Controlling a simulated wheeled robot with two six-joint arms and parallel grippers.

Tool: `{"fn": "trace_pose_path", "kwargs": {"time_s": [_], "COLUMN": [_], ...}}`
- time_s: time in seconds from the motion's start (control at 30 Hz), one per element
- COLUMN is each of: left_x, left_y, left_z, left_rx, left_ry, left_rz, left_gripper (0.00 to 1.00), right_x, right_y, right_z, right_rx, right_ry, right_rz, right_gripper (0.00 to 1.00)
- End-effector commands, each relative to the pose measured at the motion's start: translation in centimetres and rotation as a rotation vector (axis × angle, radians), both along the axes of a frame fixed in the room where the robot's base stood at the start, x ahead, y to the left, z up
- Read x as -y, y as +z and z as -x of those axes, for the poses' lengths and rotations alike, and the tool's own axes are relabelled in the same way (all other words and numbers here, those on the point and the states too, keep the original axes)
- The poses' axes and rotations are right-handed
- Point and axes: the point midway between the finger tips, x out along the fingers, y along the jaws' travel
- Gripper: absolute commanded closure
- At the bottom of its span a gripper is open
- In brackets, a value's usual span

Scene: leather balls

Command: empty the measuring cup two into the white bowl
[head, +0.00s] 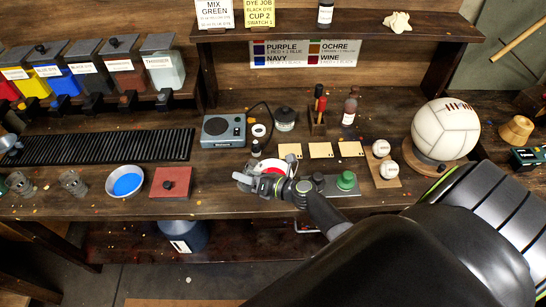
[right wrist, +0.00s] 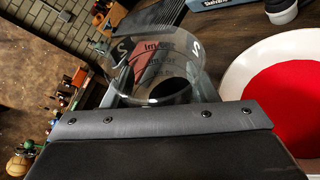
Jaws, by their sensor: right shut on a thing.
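My right gripper (head: 257,184) reaches in from the lower right and is shut on a clear measuring cup (right wrist: 155,62) with dark printed markings, seen between its fingers in the right wrist view. Whether the cup holds any liquid is hard to tell; a red-brown patch and a dark area show through its wall. The white bowl (right wrist: 239,85) with bright red liquid is right of the cup in that view. In the head view this bowl (head: 273,163) is partly hidden behind the gripper. My left gripper is not in view.
A green-knobbed device (head: 346,181), small balls (head: 388,170) and a large white ball (head: 445,130) are to the right.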

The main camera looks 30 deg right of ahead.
Motion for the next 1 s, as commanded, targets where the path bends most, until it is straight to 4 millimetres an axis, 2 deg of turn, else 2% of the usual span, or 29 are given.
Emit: {"fn": "trace_pose_path", "kwargs": {"time_s": [0.03,0.1,1.0], "left_x": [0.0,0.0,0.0], "left_y": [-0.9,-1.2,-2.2], "left_z": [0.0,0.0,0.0], "left_rx": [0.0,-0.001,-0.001], "left_ry": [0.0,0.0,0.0], "left_rz": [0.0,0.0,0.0], "left_gripper": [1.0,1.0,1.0], "right_x": [0.0,0.1,0.2], "right_y": [-0.6,-0.5,-0.1], "right_z": [0.0,0.0,0.0], "right_rx": [-0.002,-0.005,-0.019], "right_ry": [0.001,0.001,0.001], "right_rz": [-0.024,-0.055,-0.181], "right_gripper": [0.71,0.71,0.71]}}
